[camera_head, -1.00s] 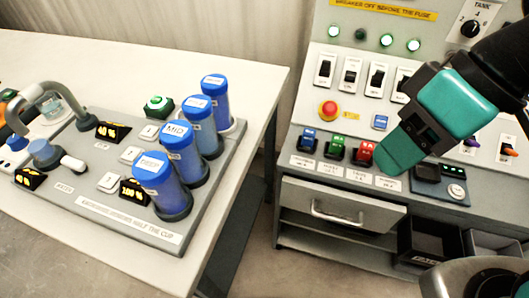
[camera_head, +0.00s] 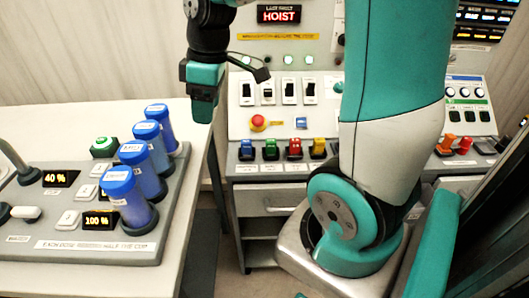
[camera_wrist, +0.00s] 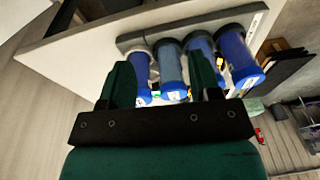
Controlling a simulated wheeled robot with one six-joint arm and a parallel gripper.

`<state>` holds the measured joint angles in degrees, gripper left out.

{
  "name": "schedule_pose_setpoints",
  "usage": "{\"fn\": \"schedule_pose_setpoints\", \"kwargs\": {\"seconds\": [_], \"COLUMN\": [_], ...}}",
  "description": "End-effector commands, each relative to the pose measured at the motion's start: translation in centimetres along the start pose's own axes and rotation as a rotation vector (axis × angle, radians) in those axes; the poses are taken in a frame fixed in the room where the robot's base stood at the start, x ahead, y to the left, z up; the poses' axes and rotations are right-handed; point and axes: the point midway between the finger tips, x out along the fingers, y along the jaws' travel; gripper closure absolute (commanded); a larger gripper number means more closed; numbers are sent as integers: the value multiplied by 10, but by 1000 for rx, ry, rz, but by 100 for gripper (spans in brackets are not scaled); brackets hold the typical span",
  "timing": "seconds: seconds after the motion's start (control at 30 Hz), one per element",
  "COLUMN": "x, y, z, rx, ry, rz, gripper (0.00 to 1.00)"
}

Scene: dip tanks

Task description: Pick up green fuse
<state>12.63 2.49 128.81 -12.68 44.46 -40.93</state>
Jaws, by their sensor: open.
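The green fuse (camera_head: 271,150) sits upright in the row at the front of the control panel, between the blue fuse (camera_head: 246,151) and the red fuse (camera_head: 294,149). A yellow fuse (camera_head: 317,149) is right of the red one. My gripper (camera_head: 203,112) hangs left of the panel and above the fuse row, pointing down, apart from the green fuse. In the wrist view its two fingers (camera_wrist: 160,62) are spread with nothing held between them. I cannot make out the green fuse in the wrist view.
Blue-capped cylinders (camera_head: 130,200) stand on a grey base on the white table at left; they show beyond my fingers in the wrist view (camera_wrist: 170,75). Above the fuses are a red stop button (camera_head: 258,122) and several switches (camera_head: 268,92). A drawer (camera_head: 270,199) is below.

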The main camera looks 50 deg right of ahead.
Motion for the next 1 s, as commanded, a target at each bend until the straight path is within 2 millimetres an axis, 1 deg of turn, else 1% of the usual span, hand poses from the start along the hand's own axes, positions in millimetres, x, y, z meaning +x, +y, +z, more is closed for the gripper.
{"fn": "schedule_pose_setpoints", "kwargs": {"seconds": [0.03, 0.07, 0.1, 0.2, 0.3, 0.4, 0.47, 0.8, 0.9, 1.0], "x": [9, 12, 15, 22, 26, 33, 41, 116, 133, 143], "y": [44, 66, 92, 139, 164, 173, 175, 177, 178, 179], "z": [20, 32, 50, 91, 120, 133, 136, 147, 149, 151], "rx": [12, 7, -2, -20, -36, -46, -48, -51, -52, -52], "ry": [-31, -49, -71, -119, -149, -162, -164, -164, -163, -162], "rz": [21, 31, 41, 51, 51, 47, 46, 44, 45, 47], "gripper": [43, 43, 43, 43, 43, 43, 43, 43, 43, 43]}}
